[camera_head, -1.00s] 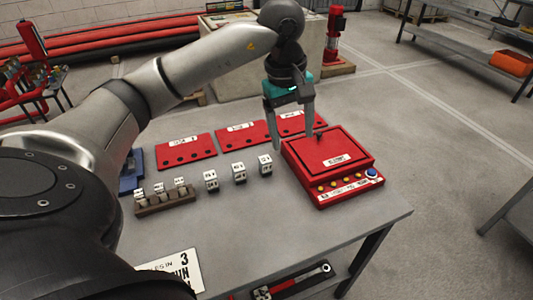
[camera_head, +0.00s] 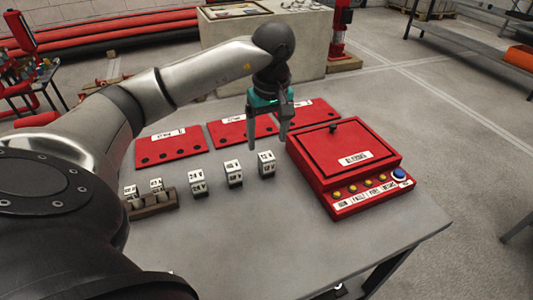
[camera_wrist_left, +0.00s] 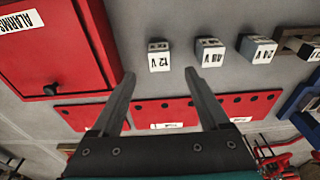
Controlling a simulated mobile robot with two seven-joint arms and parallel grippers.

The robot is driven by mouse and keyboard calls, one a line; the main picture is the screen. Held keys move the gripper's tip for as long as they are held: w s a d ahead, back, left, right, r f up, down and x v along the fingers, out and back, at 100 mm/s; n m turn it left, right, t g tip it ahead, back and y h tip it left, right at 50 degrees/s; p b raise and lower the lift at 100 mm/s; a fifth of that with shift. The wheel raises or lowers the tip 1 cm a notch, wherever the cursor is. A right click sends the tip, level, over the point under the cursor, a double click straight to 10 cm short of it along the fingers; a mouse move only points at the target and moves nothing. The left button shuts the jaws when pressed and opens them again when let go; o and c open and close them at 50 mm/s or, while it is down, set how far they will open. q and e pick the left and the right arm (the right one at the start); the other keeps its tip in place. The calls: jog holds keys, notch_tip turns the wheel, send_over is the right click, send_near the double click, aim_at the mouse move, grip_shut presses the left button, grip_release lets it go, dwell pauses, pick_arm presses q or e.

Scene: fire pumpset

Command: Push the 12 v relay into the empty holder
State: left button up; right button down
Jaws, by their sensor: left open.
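The 12 V relay (camera_head: 266,164) is a small white-topped block with a dark base, at the right end of a row of three on the grey table. It also shows in the left wrist view (camera_wrist_left: 158,55). My left gripper (camera_head: 266,141) points down and is open just behind and above it. In the wrist view the relay lies just beyond the gap between the fingertips (camera_wrist_left: 159,72), and nothing is held. I cannot make out which place is the empty holder. My right gripper is not in view.
The 48 V relay (camera_head: 233,174) and 24 V relay (camera_head: 197,183) stand to the left. A brown rack (camera_head: 152,205) holds more blocks, partly hidden by my arm. A red alarms box (camera_head: 345,165) stands right. Red panels with holes (camera_head: 170,146) lie behind. The front table area is clear.

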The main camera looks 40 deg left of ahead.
aim_at(267, 156)
pick_arm(q)
notch_tip(267, 156, down, 2)
jog(key=shift+a+f, duration=0.1)
jog(key=shift+f, duration=0.25)
jog(key=f+b, duration=0.1)
jog(key=f, duration=0.1)
jog(key=f+b, duration=0.1)
jog(key=f, duration=0.1)
jog(key=shift+w+a+f, duration=0.1)
jog(key=shift+w+a, duration=0.05)
jog(key=shift+a, duration=0.05)
jog(key=shift+f, duration=0.45)
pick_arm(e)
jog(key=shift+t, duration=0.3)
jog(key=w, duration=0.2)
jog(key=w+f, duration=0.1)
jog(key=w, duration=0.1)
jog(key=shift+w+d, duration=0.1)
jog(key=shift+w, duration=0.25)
pick_arm(q)
grip_shut()
